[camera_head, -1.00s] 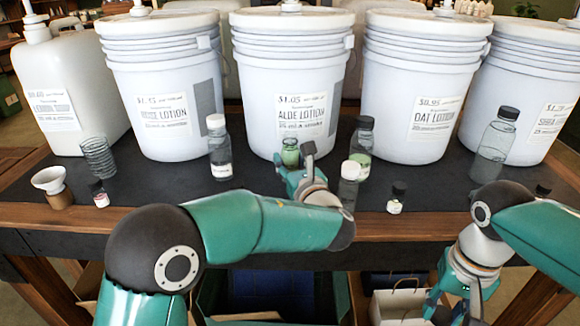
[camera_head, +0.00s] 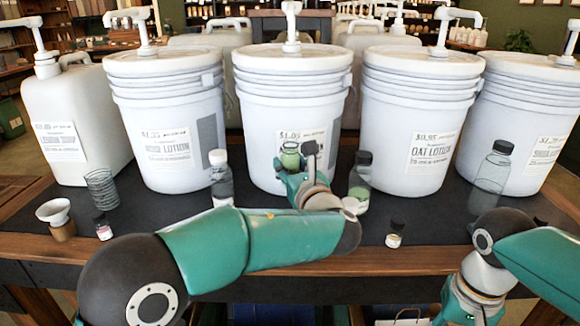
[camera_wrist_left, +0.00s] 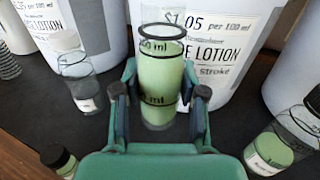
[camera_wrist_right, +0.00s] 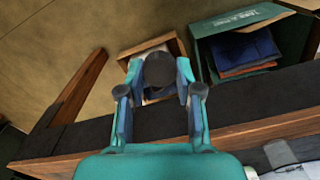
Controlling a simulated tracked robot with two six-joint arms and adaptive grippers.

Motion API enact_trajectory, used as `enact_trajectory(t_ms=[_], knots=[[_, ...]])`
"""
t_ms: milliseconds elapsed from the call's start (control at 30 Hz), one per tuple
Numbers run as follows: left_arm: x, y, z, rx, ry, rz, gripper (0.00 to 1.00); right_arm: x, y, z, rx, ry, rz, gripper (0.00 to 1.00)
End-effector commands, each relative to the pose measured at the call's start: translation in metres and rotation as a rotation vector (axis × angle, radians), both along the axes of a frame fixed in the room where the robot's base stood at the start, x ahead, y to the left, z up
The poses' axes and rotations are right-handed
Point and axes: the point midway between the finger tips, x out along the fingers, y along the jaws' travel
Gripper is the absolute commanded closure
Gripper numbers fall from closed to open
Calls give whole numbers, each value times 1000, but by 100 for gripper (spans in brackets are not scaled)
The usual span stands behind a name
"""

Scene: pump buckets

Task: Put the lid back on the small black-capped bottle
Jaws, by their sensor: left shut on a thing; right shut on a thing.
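A clear, open-topped bottle (camera_wrist_left: 161,85) with green contents and ml marks stands upright between the fingers of my left gripper (camera_wrist_left: 160,98), which is shut on it. In the head view this bottle (camera_head: 290,157) is in front of the middle bucket, its rim bare. My right gripper (camera_wrist_right: 160,98) is shut on a round black lid (camera_wrist_right: 160,70). It is low, beyond the table's front edge; the head view cuts off its fingers and does not show the lid.
White pump buckets (camera_head: 292,95) line the back. An open box (camera_wrist_right: 245,50) is below the table.

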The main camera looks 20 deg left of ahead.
Motion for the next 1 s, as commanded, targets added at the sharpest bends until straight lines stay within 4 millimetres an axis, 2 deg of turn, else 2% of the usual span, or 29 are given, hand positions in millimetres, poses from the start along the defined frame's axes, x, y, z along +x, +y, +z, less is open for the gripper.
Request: enact_trajectory(t_ms=[33, 100, 367, 700, 1000], knots=[[0, 0, 0, 1, -1, 0, 93, 0, 0, 0, 0, 0, 0, 76], [0, 0, 0, 1, -1, 0, 100, 0, 0, 0, 0, 0, 0, 76], [0, 0, 5, 0, -1, 0, 100, 0, 0, 5, 0, 0, 0, 76], [0, 0, 56, 0, -1, 0, 100, 0, 0, 55, 0, 0, 0, 76], [0, 0, 87, 1, -1, 0, 100, 0, 0, 87, 0, 0, 0, 76]])
